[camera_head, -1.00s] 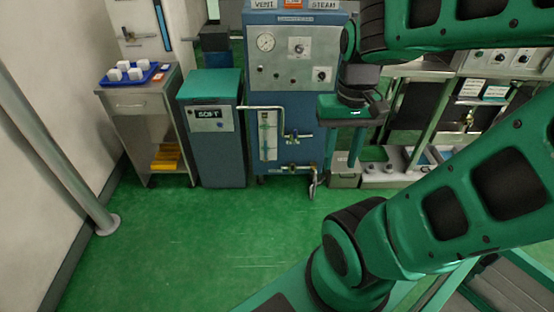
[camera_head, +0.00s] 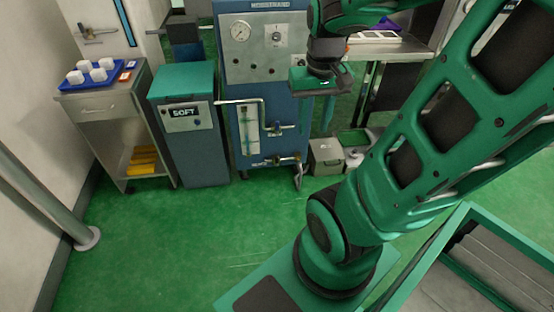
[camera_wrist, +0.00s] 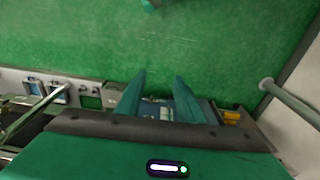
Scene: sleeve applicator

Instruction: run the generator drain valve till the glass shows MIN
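The generator (camera_head: 229,72) is the blue cabinet with a gauge in the head view. Its sight glass (camera_head: 249,131) is a pale upright strip on the lower front; the level and marks are too small to read. A valve (camera_head: 277,128) sits right of the glass. Another valve on the low pipe (camera_head: 283,160), near the base, looks like the drain valve. My gripper (camera_head: 317,118) points down in front of the generator's right side, apart from the valves. In the wrist view my gripper (camera_wrist: 159,82) has its two green fingers apart with nothing between them.
A blue-grey unit marked SOFT (camera_head: 190,130) stands left of the generator. Further left is a metal cabinet (camera_head: 98,106) with a blue tray (camera_head: 80,80) of white blocks. A grey box (camera_head: 325,157) is on the floor at right. The green floor in front is clear; a post (camera_head: 60,215) stands left.

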